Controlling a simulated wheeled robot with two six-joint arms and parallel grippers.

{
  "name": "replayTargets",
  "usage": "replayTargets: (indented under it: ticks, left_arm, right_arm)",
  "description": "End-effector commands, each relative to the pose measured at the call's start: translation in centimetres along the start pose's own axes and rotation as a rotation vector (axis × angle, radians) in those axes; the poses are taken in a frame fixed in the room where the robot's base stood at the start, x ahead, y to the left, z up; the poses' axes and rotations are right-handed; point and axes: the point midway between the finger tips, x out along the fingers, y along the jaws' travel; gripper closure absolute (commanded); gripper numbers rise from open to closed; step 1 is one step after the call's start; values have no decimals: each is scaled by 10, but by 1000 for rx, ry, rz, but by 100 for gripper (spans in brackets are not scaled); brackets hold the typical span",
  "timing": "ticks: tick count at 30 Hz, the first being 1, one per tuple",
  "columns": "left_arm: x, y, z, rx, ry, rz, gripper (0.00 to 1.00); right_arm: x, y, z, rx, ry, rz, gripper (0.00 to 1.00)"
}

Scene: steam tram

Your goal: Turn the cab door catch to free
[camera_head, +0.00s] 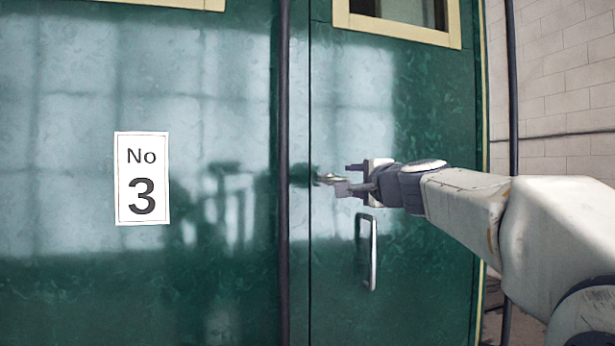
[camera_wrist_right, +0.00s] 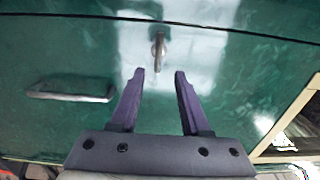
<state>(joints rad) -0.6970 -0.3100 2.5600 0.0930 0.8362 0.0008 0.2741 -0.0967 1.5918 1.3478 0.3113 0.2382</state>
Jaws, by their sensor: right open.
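The cab door catch (camera_head: 326,179) is a small metal lever on the green door, near the dark vertical bar. In the right wrist view the catch (camera_wrist_right: 158,48) sticks out from the door just beyond my fingertips, in line with the gap between them. My right gripper (camera_head: 350,179) is open; in its wrist view the two purple fingers (camera_wrist_right: 159,74) stand apart with nothing between them. In the head view the fingers partly overlap the catch's right end, and I cannot tell whether they touch it. My left gripper is not in view.
A metal door handle (camera_head: 373,255) stands out below my right gripper and shows in the wrist view too (camera_wrist_right: 68,91). A dark vertical bar (camera_head: 284,120) runs left of the catch. A "No 3" plate (camera_head: 142,178) is on the green panel. A cream window frame (camera_head: 395,30) is above.

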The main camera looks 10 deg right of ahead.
Motion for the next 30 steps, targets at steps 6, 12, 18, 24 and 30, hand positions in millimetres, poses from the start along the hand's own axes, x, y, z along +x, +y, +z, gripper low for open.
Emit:
replayTargets:
  ticks: [6,12,18,24,30]
  left_arm:
    - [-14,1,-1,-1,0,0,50]
    - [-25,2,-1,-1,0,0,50]
    - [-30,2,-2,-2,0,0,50]
    - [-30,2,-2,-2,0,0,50]
    - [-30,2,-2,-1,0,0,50]
  right_arm:
    - [41,0,2,0,-5,7,54]
    - [75,0,2,-1,-5,6,54]
    - [93,2,3,-3,-5,5,54]
    - [96,2,2,-3,-5,4,54]
    - [95,2,2,-3,-5,4,84]
